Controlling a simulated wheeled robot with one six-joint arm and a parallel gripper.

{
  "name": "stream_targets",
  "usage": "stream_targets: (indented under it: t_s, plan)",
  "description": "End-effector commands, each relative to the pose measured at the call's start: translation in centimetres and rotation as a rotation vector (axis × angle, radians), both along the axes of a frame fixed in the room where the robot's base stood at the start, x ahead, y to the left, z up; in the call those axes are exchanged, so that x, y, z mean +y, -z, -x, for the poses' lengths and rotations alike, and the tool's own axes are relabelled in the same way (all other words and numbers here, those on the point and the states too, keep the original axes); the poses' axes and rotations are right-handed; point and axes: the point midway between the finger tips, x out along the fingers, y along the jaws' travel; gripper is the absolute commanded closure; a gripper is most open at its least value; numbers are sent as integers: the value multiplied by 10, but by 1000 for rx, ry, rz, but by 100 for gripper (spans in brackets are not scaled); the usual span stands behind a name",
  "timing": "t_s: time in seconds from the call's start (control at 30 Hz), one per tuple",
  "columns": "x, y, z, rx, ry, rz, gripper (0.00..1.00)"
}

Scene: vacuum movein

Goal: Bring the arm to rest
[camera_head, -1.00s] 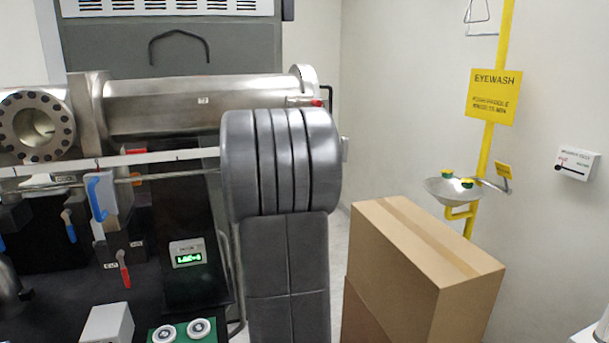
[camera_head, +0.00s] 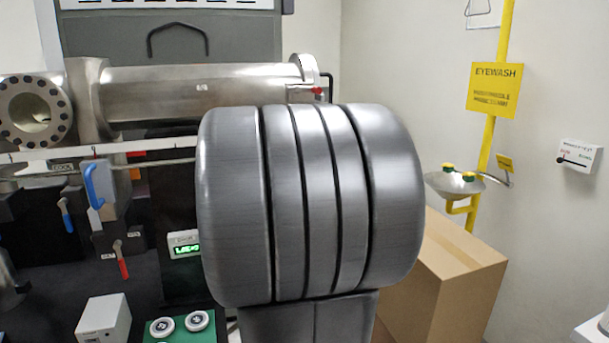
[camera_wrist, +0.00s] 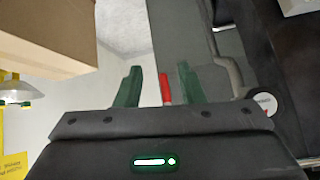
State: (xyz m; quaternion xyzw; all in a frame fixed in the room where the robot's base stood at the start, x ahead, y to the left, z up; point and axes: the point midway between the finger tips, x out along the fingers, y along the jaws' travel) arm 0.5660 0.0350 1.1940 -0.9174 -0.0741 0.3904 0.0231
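My gripper (camera_wrist: 160,88) shows in the wrist view with two green fingers apart and nothing held between them. A red-handled part (camera_wrist: 166,90) shows between the fingers, and I cannot tell how far beyond them it lies. In the head view my grey arm (camera_head: 310,200) fills the middle and hides part of the apparatus and the box. The gripper itself is not visible in the head view.
A cardboard box (camera_head: 455,275) stands right of my arm; it also shows in the wrist view (camera_wrist: 45,30). A steel chamber (camera_head: 200,92) with valves is behind and left. A yellow eyewash station (camera_head: 455,185) is on the right wall. Floor shows pale (camera_wrist: 115,90) in the wrist view.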

Motion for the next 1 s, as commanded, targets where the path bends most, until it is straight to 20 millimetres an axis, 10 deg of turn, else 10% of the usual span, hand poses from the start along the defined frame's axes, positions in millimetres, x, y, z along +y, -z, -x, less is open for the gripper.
stream_targets:
  t_s: [0.13, 1.0]
  plan:
    - [-5, 1, 21, -1, 0, 0, 65]
    - [22, 11, -108, -7, 2, 16, 65]
